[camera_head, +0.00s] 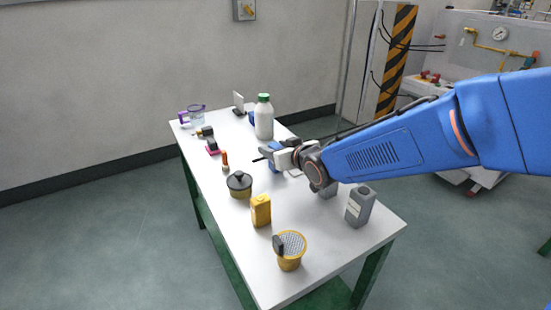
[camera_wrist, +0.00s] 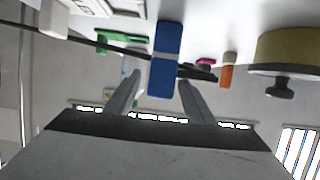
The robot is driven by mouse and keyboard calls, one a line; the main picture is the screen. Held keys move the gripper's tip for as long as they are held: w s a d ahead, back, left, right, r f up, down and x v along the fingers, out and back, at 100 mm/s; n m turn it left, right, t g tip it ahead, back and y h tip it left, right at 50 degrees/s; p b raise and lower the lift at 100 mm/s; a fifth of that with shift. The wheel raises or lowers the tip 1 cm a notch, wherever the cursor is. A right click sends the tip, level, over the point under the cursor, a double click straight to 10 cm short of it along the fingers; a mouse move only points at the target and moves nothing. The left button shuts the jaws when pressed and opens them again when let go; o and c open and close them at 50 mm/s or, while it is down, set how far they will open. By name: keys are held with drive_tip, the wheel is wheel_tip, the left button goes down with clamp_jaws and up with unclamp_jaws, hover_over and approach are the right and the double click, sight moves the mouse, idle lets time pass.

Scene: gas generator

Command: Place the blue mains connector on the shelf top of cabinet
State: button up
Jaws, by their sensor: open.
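A blue block with a pale band, apparently the blue mains connector (camera_wrist: 163,72), shows in the wrist view between and just beyond the fingertips of my gripper (camera_wrist: 159,82). In the head view, a small blue part of it (camera_head: 275,169) shows on the white table, just below my gripper (camera_head: 268,156) and partly hidden by it. My gripper is open, its fingers on either side of the block in the picture. I cannot tell whether they touch it. I cannot make out a cabinet with a shelf top for certain.
The table (camera_head: 325,258) also holds a white bottle (camera_head: 264,120), a dark-lidded pot (camera_head: 240,187), a yellow can (camera_head: 261,211), a yellow mesh-topped cup (camera_head: 289,253) and a grey canister (camera_head: 359,207). A machine with a gauge (camera_head: 485,62) stands at the back right.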

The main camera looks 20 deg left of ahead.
drive_tip(key=x, duration=0.3)
drive_tip(key=shift+w+a+f, duration=0.15)
drive_tip(key=shift+w+a, duration=0.05)
clamp_jaws()
